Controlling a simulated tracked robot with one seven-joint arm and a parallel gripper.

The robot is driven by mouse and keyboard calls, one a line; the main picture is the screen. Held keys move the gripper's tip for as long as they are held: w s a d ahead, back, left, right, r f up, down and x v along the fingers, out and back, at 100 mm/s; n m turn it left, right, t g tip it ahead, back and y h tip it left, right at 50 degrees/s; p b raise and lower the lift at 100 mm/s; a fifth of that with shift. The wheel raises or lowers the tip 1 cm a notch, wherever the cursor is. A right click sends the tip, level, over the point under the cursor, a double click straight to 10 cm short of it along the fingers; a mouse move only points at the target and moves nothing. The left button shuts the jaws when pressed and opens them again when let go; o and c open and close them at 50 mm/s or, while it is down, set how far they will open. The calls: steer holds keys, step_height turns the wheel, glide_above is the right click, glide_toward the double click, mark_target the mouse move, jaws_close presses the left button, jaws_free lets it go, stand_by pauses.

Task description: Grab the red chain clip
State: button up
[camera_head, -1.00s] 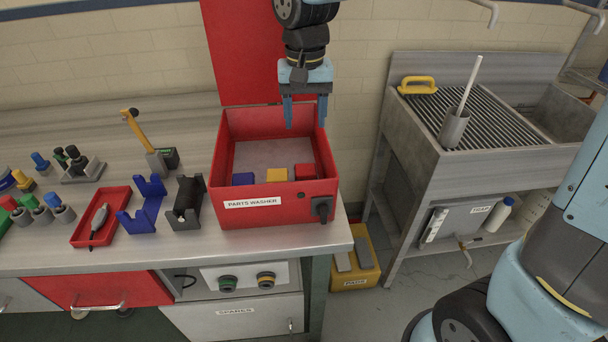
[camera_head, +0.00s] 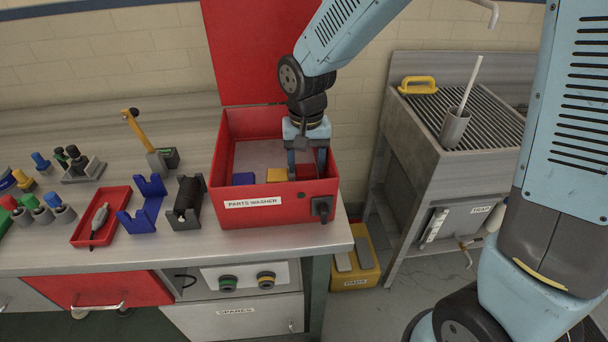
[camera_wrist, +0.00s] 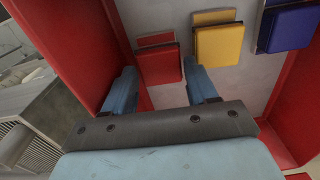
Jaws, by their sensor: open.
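The red chain clip (camera_wrist: 158,62) lies in the red parts washer box (camera_head: 264,212), at the right end of a row with a yellow clip (camera_head: 277,175) and a blue clip (camera_head: 243,179). My gripper (camera_head: 307,172) is open and reaches down into the box at its right side. In the wrist view my two blue fingers (camera_wrist: 163,88) stand apart, with the red clip ahead between them. The fingers look close to the clip, but I cannot tell whether they touch it. In the head view my gripper mostly hides the red clip.
The box's right wall (camera_wrist: 75,50) is close to my gripper. The box's red lid (camera_head: 257,50) stands open at the back. A sink (camera_head: 430,130) stands to the right.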

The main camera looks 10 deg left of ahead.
steer(key=shift+f, duration=0.65)
steer(key=shift+c, duration=0.2)
steer(key=c, duration=0.8)
steer(key=shift+c, duration=0.2)
